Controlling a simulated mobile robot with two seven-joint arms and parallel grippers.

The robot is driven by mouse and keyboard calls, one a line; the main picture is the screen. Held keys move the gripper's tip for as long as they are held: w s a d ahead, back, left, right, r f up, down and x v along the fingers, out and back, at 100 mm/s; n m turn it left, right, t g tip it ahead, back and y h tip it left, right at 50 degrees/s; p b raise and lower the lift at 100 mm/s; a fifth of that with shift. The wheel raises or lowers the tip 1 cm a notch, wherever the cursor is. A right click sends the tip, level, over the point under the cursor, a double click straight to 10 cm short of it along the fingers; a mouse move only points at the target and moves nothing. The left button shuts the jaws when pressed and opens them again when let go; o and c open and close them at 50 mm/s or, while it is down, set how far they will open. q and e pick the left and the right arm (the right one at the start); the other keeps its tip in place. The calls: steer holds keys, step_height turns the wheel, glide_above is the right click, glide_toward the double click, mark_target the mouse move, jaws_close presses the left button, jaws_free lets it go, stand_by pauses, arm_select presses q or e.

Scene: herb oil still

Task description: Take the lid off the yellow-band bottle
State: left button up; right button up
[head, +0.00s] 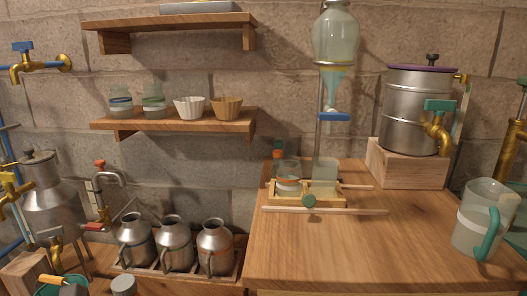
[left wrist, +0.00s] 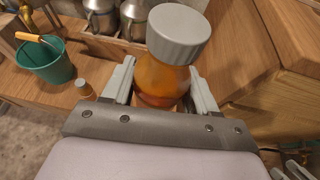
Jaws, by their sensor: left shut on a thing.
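An amber bottle (left wrist: 162,85) with a ribbed grey lid (left wrist: 179,34) stands between the fingers of my left gripper (left wrist: 160,88) in the left wrist view. The gripper is shut on its body, below the lid. The lid is on the bottle. I cannot make out a yellow band; the fingers and gripper hide the lower part. In the head view, a grey round top (head: 122,286) at the bottom edge looks like this lid; the rest is cut off.
Metal cans (head: 175,245) stand in a wooden rack behind the bottle. A teal bucket (left wrist: 45,62) with an orange-handled tool is to the left, near a small capped vial (left wrist: 84,89).

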arm_select(q)
step_height(320, 180, up, 16)
steer(key=p, duration=1.7)
steer(key=shift+r, duration=0.2)
steer(key=shift+r+p, duration=0.65)
steer(key=shift+p, duration=0.35)
arm_select(e)
steer(key=s+d+r+h, duration=0.1)
steer(key=s+d+r, duration=0.1)
steer(key=r, duration=1.1)
steer(key=shift+s+d+r+m+g, duration=0.15)
steer(key=shift+d+m+g, duration=0.15)
steer(key=shift+d, duration=0.6)
arm_select(q)
steer(key=shift+d, duration=0.1)
